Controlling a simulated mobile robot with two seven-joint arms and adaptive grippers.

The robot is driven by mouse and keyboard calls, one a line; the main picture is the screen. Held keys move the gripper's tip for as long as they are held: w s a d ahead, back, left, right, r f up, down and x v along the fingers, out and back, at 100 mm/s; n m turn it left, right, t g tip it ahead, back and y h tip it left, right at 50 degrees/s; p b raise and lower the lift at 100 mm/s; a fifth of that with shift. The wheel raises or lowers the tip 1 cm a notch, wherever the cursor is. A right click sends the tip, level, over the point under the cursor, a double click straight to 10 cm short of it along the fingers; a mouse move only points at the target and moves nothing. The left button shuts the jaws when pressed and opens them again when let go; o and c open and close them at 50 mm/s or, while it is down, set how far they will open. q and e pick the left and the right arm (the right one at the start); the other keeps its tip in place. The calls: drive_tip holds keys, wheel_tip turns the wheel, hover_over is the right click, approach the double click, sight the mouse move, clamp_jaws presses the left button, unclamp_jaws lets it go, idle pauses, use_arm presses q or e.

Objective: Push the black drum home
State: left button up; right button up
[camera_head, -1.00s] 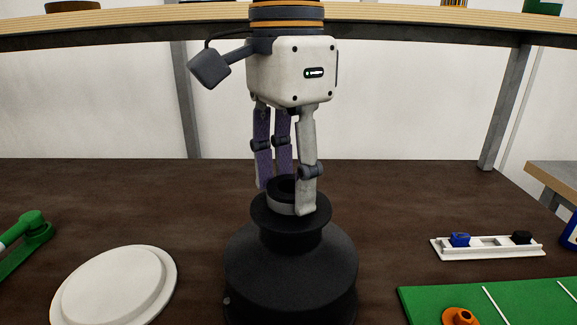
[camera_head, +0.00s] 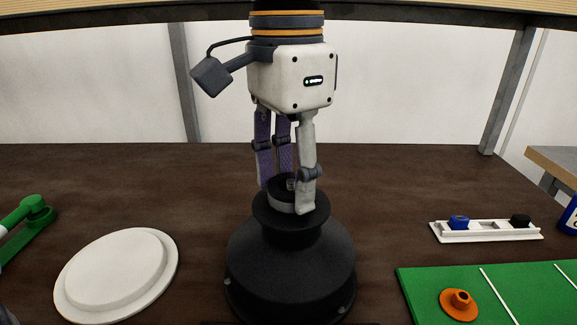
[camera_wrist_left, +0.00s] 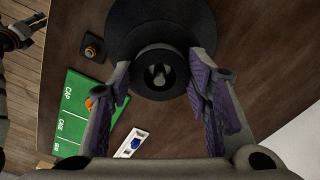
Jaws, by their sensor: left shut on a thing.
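The black drum (camera_head: 290,211), with its wide flange and narrower neck, stands upright over a broad black base (camera_head: 290,283) on the table. My left gripper (camera_head: 290,198) points straight down, its fingers shut around the ring at the drum's top. In the left wrist view the drum (camera_wrist_left: 160,30) lies between the fingers, and a pale stub shows in its central hole. Whether the drum is fully seated cannot be seen. My right gripper (camera_wrist_left: 18,35) shows only dimly at the upper left of the wrist view.
A white stepped disc (camera_head: 118,272) lies left of the base, with a green tool (camera_head: 30,220) beyond it. Right are a white tray (camera_head: 487,233) with blue and black pieces, and a green mat (camera_head: 430,285) with an orange part (camera_head: 459,303). The brown table behind is clear.

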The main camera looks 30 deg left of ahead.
use_arm(q)
drive_tip(key=shift+f, duration=0.45)
idle(0.4)
drive_tip(key=o, duration=1.6)
drive_tip(key=shift+f, duration=0.15)
wheel_tip(320, 180, up, 12)
drive_tip(key=shift+s, duration=0.1)
